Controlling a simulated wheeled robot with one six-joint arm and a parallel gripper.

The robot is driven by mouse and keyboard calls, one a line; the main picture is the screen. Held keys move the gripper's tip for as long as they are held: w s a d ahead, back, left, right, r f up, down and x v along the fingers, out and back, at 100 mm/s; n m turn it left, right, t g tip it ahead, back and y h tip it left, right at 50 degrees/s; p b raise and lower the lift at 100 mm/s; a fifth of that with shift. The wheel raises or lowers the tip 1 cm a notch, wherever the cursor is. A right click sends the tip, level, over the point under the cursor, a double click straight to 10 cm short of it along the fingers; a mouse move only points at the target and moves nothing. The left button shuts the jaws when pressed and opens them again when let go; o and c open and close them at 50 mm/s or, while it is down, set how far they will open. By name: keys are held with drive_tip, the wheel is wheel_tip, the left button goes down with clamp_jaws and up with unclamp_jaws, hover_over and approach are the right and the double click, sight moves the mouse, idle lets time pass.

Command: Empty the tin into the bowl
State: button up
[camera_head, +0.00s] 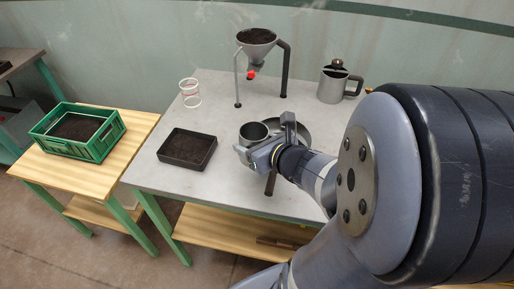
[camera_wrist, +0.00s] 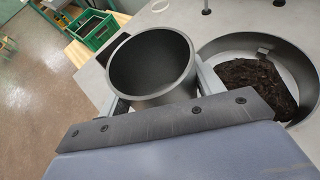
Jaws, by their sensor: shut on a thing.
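The grey metal tin (camera_head: 253,131) is between the fingers of my gripper (camera_head: 267,141), which is shut on it. In the wrist view the tin (camera_wrist: 151,62) is mouth up, and its inside looks dark grey with no loose contents visible; its lowest part is partly hidden. The wide round metal bowl (camera_head: 306,128) is just right of the tin, partly hidden by my gripper. In the wrist view the bowl (camera_wrist: 228,42) holds a heap of dark brown soil-like material (camera_wrist: 255,82). I cannot tell whether the tin touches the table.
A green crate (camera_head: 88,151) is on the wooden table at left. Table space behind the tin is clear.

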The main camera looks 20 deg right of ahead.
sight(245, 128)
drive_tip(key=shift+a, duration=0.1)
idle(0.3)
wheel_tip(245, 128, up, 4)
drive_tip(key=p, duration=0.3)
drive_tip(key=shift+r, duration=0.15)
